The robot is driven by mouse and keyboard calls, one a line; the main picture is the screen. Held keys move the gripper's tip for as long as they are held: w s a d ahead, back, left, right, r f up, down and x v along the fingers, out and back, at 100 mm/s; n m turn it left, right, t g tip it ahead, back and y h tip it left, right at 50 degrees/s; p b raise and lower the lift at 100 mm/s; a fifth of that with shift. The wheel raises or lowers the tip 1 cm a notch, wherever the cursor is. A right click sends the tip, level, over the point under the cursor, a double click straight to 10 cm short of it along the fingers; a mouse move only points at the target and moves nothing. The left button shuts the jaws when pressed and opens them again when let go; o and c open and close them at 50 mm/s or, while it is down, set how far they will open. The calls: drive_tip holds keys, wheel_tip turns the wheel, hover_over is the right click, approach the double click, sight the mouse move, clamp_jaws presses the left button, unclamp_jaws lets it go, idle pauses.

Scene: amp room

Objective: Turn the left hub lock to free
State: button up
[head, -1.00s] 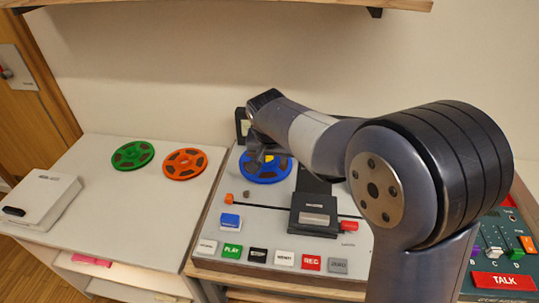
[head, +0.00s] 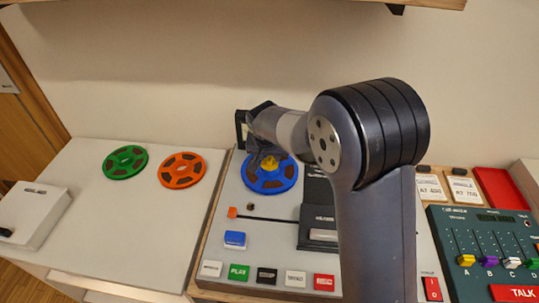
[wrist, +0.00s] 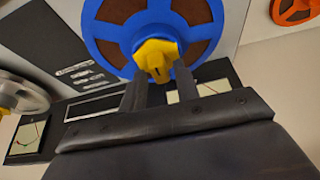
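The left hub lock is a yellow knob (wrist: 155,56) at the centre of the blue reel (wrist: 103,48) in the wrist view. It has a dark mark on its face. In the head view the blue reel (head: 258,183) lies on the tape deck, with the yellow knob (head: 269,163) partly covered by my gripper (head: 268,152). In the wrist view my gripper (wrist: 160,74) has its two fingers apart, with nothing held between them. The fingertips are at the near edge of the knob, one towards each side. I cannot tell whether they touch it.
A silver reel (wrist: 27,94) with another yellow knob (wrist: 4,112) shows at the wrist view's left. Green (head: 125,162) and orange (head: 180,169) reels lie on the left table. The deck has a row of buttons along its front. A mixer (head: 480,222) stands right.

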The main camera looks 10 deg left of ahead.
clamp_jaws()
drive_tip(key=shift+n, duration=0.3)
drive_tip(key=n+y, duration=0.1)
drive_tip(key=n, duration=0.1)
drive_tip(key=shift+d+n, duration=0.1)
drive_tip(key=shift+n, duration=0.2)
drive_tip(key=n, duration=0.1)
drive_tip(key=n+y, duration=0.1)
drive_tip(key=n, duration=0.1)
drive_tip(key=shift+w+d+f+g+y+b, duration=0.1)
drive_tip(key=shift+g+y+b, duration=0.2)
drive_tip(key=shift+g+b, duration=0.1)
drive_tip(key=n+g+b, duration=0.1)
drive_tip(key=n, duration=0.2)
drive_tip(key=n+g+y+b, duration=0.1)
drive_tip(key=n+b, duration=0.1)
drive_tip(key=n, duration=0.1)
drive_tip(key=shift+w+n, duration=0.1)
drive_tip(key=shift+n, duration=0.3)
drive_tip(key=n+g, duration=0.1)
drive_tip(key=n, duration=0.1)
drive_tip(key=n+g+b, duration=0.1)
drive_tip(key=n, duration=0.1)
drive_tip(key=shift+w+d+n+y, duration=0.1)
drive_tip(key=shift+n+y, duration=0.2)
drive_tip(key=shift+n, duration=0.1)
